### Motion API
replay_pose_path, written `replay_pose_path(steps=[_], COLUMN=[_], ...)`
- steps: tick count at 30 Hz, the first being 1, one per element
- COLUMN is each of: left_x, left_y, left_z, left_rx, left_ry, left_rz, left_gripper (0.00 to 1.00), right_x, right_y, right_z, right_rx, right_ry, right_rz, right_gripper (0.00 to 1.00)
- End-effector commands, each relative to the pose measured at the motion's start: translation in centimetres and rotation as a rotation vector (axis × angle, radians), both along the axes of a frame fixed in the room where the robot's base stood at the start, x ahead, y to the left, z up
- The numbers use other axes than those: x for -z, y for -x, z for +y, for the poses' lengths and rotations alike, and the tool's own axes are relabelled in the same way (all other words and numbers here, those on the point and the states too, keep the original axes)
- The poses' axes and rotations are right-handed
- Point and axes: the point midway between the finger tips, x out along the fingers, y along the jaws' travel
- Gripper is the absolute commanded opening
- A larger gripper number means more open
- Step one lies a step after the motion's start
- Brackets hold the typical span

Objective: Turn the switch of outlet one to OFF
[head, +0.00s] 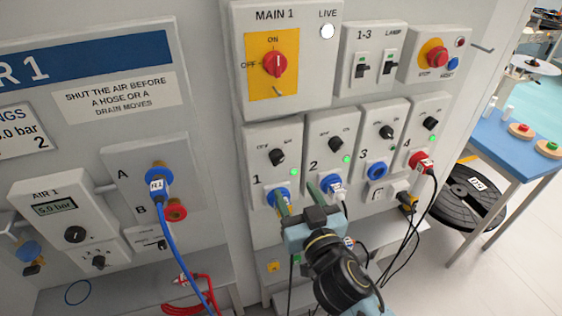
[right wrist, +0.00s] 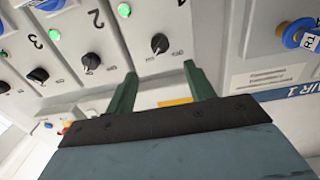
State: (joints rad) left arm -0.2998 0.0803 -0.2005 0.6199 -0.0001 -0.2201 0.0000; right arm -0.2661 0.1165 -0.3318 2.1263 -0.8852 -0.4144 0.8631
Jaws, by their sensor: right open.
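The switch of outlet one (head: 277,157) is a small black knob on a grey panel, with an OFF mark and an ON mark above it. A green lamp (head: 294,172) glows below it. Where the knob points is too small to tell surely. My right gripper (head: 300,201) is open and empty in front of the lower part of outlets one and two. In the right wrist view the same knob (right wrist: 160,43) shows between and beyond the two green fingertips (right wrist: 160,77), apart from them. My left gripper is not in view.
Outlet two's knob (head: 335,144) is close on the right, with a lit green lamp. Blue plugs sit in outlets one and two; a red plug (head: 422,163) is in outlet four. The MAIN 1 switch (head: 275,65) is above. A blue hose (head: 174,245) hangs on the left.

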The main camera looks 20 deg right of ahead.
Motion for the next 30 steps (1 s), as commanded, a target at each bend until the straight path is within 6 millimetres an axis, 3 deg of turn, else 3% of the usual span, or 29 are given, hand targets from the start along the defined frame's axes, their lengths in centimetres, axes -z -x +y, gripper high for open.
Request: replay_pose_path(steps=[9, 15, 21, 29, 30], left_x=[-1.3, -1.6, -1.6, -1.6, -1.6], left_y=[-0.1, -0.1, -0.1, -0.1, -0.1], left_z=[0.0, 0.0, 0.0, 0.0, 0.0], left_rx=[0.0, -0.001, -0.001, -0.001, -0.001], left_ry=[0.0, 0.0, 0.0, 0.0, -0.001], left_rz=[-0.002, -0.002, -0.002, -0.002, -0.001], left_gripper=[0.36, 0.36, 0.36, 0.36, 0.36], right_x=[-0.2, 0.0, 0.0, 0.0, 0.0], right_y=[-6.4, -9.2, -10.3, -10.4, -10.4], right_z=[0.2, 0.3, 0.4, 0.4, 0.4], right_rx=[-0.001, -0.001, -0.001, -0.001, -0.001], right_ry=[0.002, 0.002, 0.001, 0.001, 0.001], right_rz=[-0.001, 0.001, 0.001, 0.001, 0.001], right_gripper=[0.54, 0.54, 0.54, 0.54, 0.5])
